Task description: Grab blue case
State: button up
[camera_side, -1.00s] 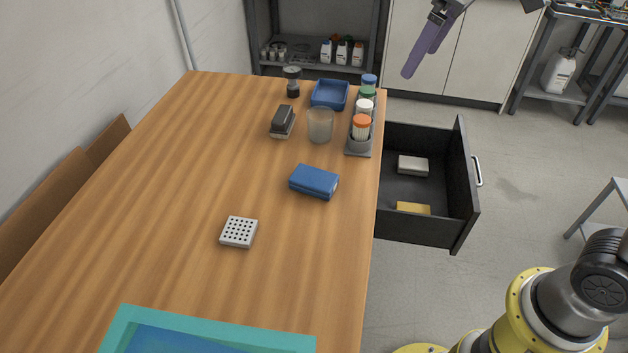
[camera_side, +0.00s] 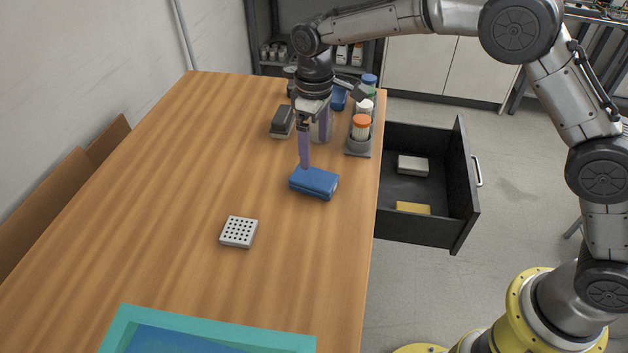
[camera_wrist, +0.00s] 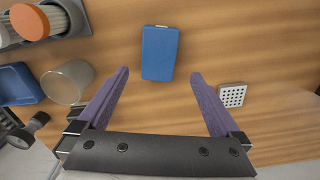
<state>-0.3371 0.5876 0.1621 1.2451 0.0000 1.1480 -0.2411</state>
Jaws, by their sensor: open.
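The blue case (camera_side: 314,182) lies closed and flat on the wooden table, right of the middle of the tabletop in the side view. In the wrist view the blue case (camera_wrist: 159,53) is ahead of my fingertips, roughly centred between them. My gripper (camera_side: 314,155) is above the table at the case, its purple fingers pointing down, and the near finger overlaps the case's far edge in the picture. In the wrist view my gripper (camera_wrist: 160,72) is wide open with nothing between its fingers. I cannot tell whether a finger touches the case.
A white perforated block (camera_side: 239,232) lies nearer the camera. An open drawer (camera_side: 460,190) is at right.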

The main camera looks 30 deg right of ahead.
aim_at(314, 177)
jog(key=shift+w+f, duration=0.15)
jog(key=shift+f, duration=4.25)
jog(key=c, duration=1.3)
jog(key=shift+r, duration=0.1)
